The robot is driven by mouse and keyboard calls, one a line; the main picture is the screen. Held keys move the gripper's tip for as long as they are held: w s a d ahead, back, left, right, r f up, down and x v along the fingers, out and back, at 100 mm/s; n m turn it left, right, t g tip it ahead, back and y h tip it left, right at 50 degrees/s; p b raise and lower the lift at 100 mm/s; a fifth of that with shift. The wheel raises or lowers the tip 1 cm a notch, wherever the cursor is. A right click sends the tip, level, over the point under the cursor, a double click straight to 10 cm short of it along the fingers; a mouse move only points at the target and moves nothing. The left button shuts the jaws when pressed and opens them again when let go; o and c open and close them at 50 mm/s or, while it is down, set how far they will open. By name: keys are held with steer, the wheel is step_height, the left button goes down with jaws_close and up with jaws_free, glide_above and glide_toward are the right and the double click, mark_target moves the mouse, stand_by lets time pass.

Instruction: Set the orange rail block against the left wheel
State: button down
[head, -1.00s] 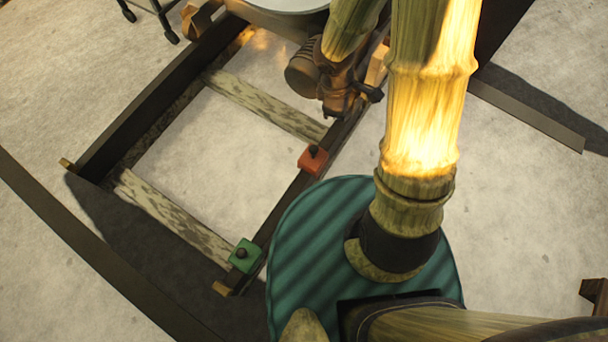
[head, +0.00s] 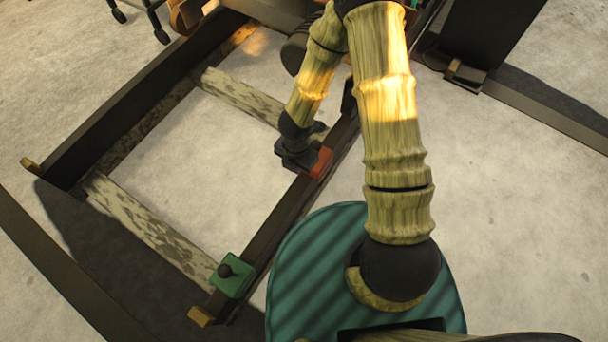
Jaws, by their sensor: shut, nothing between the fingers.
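The orange-red rail block (head: 323,164) sits on the dark right-hand rail (head: 280,216) of the floor frame. My gripper (head: 298,160) is down at the block's left side, shut with nothing held. It hides the block's left part and top; I cannot tell whether they touch. A dark rounded thing (head: 295,54) farther up the frame, partly behind my arm, may be a wheel; I cannot tell which one. A clear gap separates it from the block.
A green block (head: 233,273) with a dark knob sits near the rail's near end. A pale crossbar (head: 238,97) meets the rail beyond the orange block. A dark upright post (head: 487,40) stands at upper right. Bare floor lies inside the frame.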

mark_target(318, 172)
step_height(318, 172, down, 10)
steer(key=b, duration=0.5)
steer(key=shift+r, duration=0.2)
steer(key=shift+w+d+f, duration=0.1)
steer(key=shift+w+d, duration=0.85)
steer(key=shift+w, duration=0.25)
steer(key=shift+w+d, duration=0.3)
steer(key=shift+w, duration=0.1)
